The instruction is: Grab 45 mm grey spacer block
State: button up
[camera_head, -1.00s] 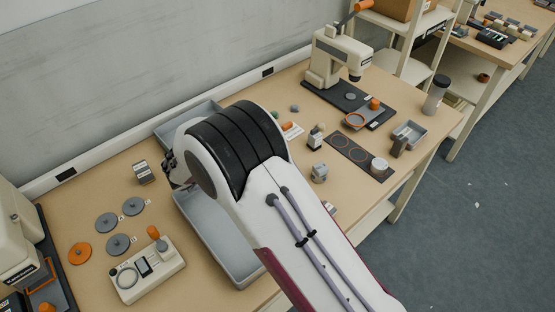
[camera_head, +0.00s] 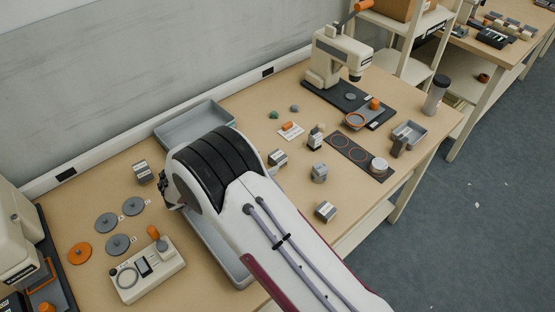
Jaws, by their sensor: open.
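Several small grey blocks with white labels stand on the bench, and the labels are too small to read, so I cannot tell which is 45 mm. One grey block (camera_head: 142,172) stands at the left, just beyond my gripper. Others are a block right of my arm (camera_head: 277,158), a block farther right (camera_head: 320,173) and a block near the front edge (camera_head: 325,211). My gripper (camera_head: 170,191) shows only as a dark part at the left of my arm's black joint. It is open, apart from the left block; its fingertips are mostly hidden.
A grey tray (camera_head: 197,124) lies partly under my arm. A cream fixture with an orange knob (camera_head: 148,269) and several grey discs (camera_head: 107,222) lie at the left. A press (camera_head: 335,55) stands at the back right. A dark ringed mat (camera_head: 347,147) lies right of the blocks.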

aim_at(275, 157)
jog(key=shift+w+d+f, duration=0.2)
jog(key=shift+w+d, duration=0.2)
jog(key=shift+w+d, duration=0.1)
jog(key=shift+r+x, duration=0.15)
jog(key=shift+x, duration=1.1)
jog(key=shift+r+x, duration=0.2)
jog(key=shift+x, duration=1.05)
jog(key=shift+w+d, duration=0.1)
jog(key=c, duration=1.2)
